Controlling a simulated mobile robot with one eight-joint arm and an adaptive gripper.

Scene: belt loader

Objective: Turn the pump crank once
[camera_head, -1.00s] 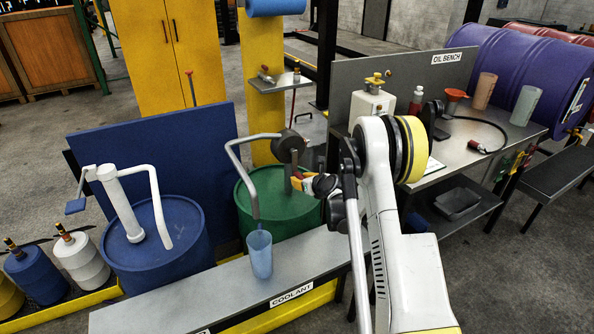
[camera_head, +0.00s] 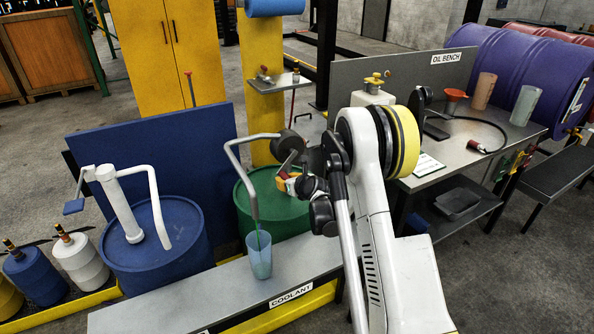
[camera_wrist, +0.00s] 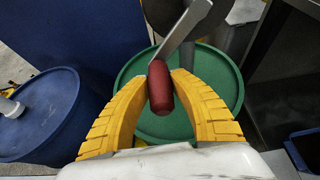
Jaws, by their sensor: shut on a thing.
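My gripper (camera_head: 286,184) is shut on the dark red crank handle (camera_wrist: 160,92). Its yellow fingers (camera_wrist: 162,80) close around both sides of the handle in the wrist view. The flat grey crank arm (camera_wrist: 184,30) runs up and right from the handle. In the head view the pump's dark round hub (camera_head: 290,145) is above the green drum (camera_head: 285,227), and the handle is low. The pump's grey spout (camera_head: 236,160) bends down over a translucent blue cup (camera_head: 259,262) on the bench. A thin green stream shows between the spout and the cup.
The grey bench labelled COOLANT (camera_head: 215,298) runs in front of the drums. A blue drum (camera_head: 180,240) with a white pump (camera_head: 122,205) stands at left. The oil bench (camera_head: 470,130) with bottles and containers is at right, partly behind my arm.

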